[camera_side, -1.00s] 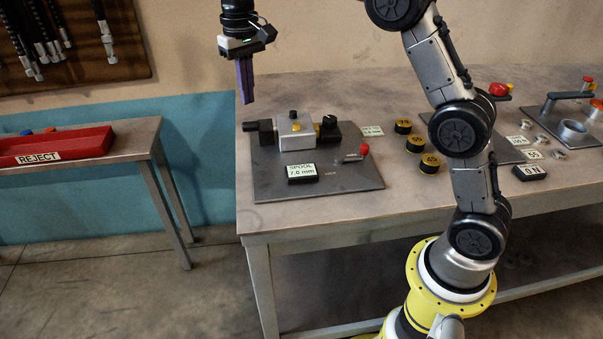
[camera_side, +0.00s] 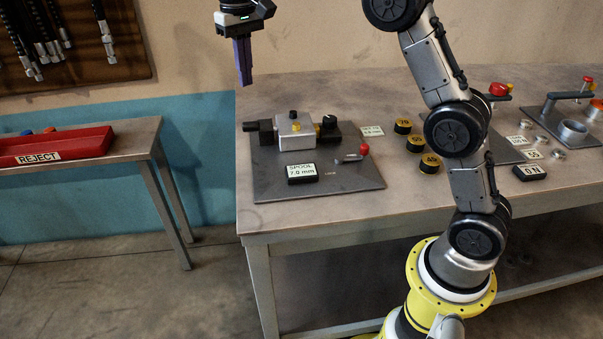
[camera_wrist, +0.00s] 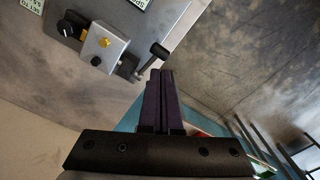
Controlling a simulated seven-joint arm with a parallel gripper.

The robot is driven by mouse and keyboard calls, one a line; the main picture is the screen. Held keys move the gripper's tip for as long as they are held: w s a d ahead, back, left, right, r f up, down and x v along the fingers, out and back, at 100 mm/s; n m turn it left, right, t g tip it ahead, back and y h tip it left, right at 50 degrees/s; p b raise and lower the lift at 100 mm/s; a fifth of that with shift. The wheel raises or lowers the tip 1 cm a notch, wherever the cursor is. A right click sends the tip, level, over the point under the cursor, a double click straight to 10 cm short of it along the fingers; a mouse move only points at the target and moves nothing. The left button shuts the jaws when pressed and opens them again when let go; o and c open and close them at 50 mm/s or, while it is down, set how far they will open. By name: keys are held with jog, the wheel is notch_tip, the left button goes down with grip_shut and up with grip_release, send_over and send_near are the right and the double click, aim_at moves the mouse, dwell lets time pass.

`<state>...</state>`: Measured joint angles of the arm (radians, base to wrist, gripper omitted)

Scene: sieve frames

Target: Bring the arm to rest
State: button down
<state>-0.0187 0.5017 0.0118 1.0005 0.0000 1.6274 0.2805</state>
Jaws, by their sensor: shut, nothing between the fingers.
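My gripper (camera_side: 244,83) hangs in the air at the top left of the side view, its purple fingers pointing down. It is above the bench's left end, higher than the valve block (camera_side: 295,131) and touching nothing. The fingers are together with nothing between them. In the wrist view the closed fingers (camera_wrist: 161,75) reach up through the middle of the picture. The grey valve block (camera_wrist: 103,46) with its yellow button and black knob lies up and left of them there.
The metal bench (camera_side: 210,220) carries a dark plate (camera_side: 330,185) with a red-knobbed lever (camera_side: 364,150) and a spool readout (camera_side: 302,173). Yellow-black discs (camera_side: 415,144) stand right of it. A red REJECT tray (camera_side: 85,143) sits on a side table at left. Air around my gripper is clear.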

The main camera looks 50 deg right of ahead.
jog(key=shift+r, duration=0.1)
jog(key=s+r+t, duration=0.2)
jog(key=s+r, duration=0.5)
jog(key=r, duration=0.1)
jog(key=s+r+t, duration=0.1)
jog(key=s, duration=1.2)
jog(key=s+f+n+t, duration=0.2)
jog(key=s+f+n, duration=0.1)
jog(key=s+f, duration=1)
notch_tip(320, 180, down, 2)
jog(key=shift+d+f+t, duration=0.2)
jog(key=shift+d+t, duration=0.1)
jog(key=shift+d, duration=0.15)
